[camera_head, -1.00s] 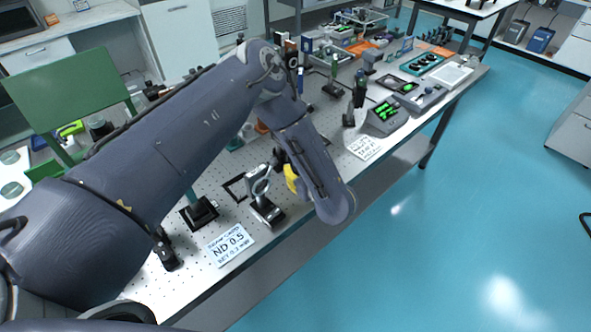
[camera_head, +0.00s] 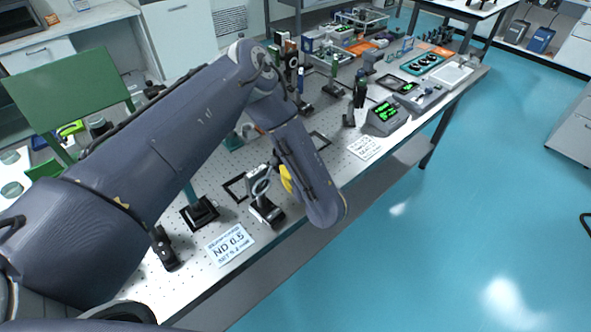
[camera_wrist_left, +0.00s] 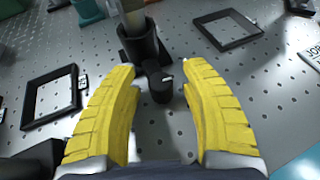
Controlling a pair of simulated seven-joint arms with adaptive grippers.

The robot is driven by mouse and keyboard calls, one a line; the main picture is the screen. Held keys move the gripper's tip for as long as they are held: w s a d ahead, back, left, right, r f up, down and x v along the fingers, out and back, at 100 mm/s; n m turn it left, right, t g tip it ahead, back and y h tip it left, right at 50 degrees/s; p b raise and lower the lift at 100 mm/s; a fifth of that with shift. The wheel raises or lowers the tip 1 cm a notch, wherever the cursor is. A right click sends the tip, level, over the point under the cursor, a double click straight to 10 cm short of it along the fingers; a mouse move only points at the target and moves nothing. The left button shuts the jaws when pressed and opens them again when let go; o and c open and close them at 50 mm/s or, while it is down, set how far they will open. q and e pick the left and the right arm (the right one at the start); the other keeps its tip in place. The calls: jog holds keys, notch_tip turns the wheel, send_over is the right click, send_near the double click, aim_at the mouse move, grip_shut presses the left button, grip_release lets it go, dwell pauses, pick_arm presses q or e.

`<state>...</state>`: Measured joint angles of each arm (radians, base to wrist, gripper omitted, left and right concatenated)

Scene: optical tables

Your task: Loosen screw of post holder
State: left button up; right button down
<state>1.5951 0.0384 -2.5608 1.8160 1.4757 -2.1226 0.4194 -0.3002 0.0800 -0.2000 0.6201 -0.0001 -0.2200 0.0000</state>
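In the left wrist view a black post holder (camera_wrist_left: 137,46) stands upright with a pale post in its top. A dark knob-like screw (camera_wrist_left: 159,88) sticks out at its lower side. My left gripper (camera_wrist_left: 160,68) is open, its two yellow fingers on either side of the screw with gaps visible and nothing clamped. In the head view only a little of a yellow finger of the left gripper (camera_head: 286,179) shows beside my forearm. I cannot tell which post in the head view is this one; my arm hides part of the table. My right gripper is not in view.
Flat black square frames lie left (camera_wrist_left: 50,97) and right (camera_wrist_left: 227,30) of the post holder. In the head view a ring mount (camera_head: 262,183) stands near the front edge by a white "ND 0.5" card (camera_head: 230,244). Several instruments fill the far table.

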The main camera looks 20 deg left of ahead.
pick_arm(q)
jog(key=shift+v, duration=6)
jog(key=shift+w+r, duration=0.1)
jog(key=shift+r, duration=0.05)
jog(key=w+d+r+n+g, duration=0.5)
jog(key=w+r+n+g, duration=0.25)
jog(key=n+g, duration=0.2)
jog(key=shift+m+y, duration=0.25)
jog(key=shift+y, duration=0.05)
jog(key=x, duration=1.7)
jog(key=shift+s, duration=0.25)
jog(key=shift+c, duration=0.3)
grip_shut()
